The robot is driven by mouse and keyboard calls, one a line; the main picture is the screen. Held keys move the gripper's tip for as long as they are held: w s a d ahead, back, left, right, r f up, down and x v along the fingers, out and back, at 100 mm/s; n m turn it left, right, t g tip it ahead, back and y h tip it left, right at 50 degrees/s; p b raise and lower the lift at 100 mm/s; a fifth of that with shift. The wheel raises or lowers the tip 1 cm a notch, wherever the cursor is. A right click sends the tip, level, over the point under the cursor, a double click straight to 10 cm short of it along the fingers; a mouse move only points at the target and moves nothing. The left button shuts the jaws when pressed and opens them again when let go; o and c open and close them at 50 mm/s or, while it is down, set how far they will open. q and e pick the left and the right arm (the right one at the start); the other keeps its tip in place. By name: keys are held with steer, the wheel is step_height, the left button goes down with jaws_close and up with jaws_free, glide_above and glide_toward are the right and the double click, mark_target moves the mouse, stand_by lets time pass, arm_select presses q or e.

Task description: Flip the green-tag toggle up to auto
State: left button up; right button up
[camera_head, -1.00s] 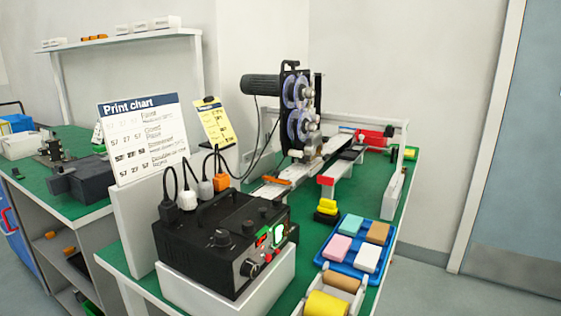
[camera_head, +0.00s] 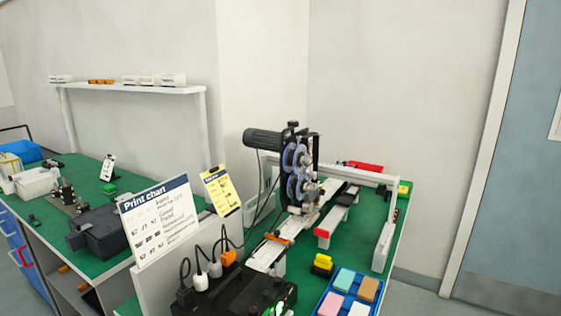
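The black control box (camera_head: 235,293) is at the bottom of the head view, cut off by the lower edge. A green lit spot (camera_head: 280,307) shows on its front at the very bottom. I cannot make out a green-tag toggle or its position; most of the box's front is out of view. Neither of my grippers is in view.
The print chart (camera_head: 160,222) stands left of the box, with a yellow card (camera_head: 221,190) behind. Plugs (camera_head: 215,268) and cables rise from the box. The coder machine (camera_head: 299,165) stands behind. A blue tray (camera_head: 328,302) with coloured blocks is at right.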

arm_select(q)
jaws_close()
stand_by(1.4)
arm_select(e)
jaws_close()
